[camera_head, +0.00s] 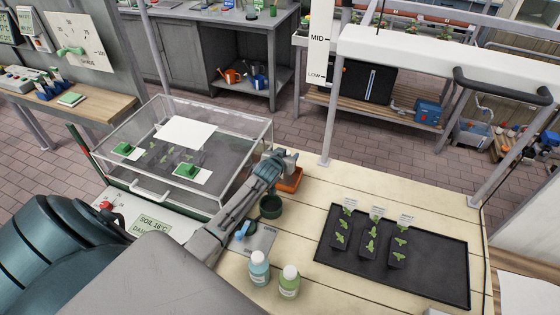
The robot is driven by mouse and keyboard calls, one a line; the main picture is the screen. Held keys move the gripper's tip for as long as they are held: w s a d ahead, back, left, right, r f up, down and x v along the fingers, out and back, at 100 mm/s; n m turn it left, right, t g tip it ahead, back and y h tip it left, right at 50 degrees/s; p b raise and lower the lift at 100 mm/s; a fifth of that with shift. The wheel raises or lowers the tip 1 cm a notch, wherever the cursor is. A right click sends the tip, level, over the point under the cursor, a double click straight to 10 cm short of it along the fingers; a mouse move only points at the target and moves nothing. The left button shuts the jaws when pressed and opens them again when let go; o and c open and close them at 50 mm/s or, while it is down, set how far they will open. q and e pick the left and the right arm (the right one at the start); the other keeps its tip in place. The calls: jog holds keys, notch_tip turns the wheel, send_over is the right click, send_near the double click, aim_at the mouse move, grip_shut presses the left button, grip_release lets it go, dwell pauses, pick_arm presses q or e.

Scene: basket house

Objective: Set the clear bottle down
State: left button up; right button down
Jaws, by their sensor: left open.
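My left gripper (284,158) is open at the end of my grey arm, over the back left of the pale wooden table (305,208). Two small capped bottles stand upright at the table's front: one pale blue (258,270), one green (289,284). The pale blue one may be the clear bottle; I cannot be sure. Both are well apart from the gripper. I see no bottle between its fingers. My right gripper is out of view.
An orange tray (291,181) lies just below the gripper, with a dark green pot (271,207) in front. A black tray of seedlings (430,283) fills the right. A clear-walled case (240,165) stands at left. Bare planks lie between.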

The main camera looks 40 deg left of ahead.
pick_arm(q)
jog(key=b+v, duration=0.2)
jog(key=v, duration=0.9)
jog(key=shift+s+b, duration=0.15)
jog(key=shift+b, duration=0.2)
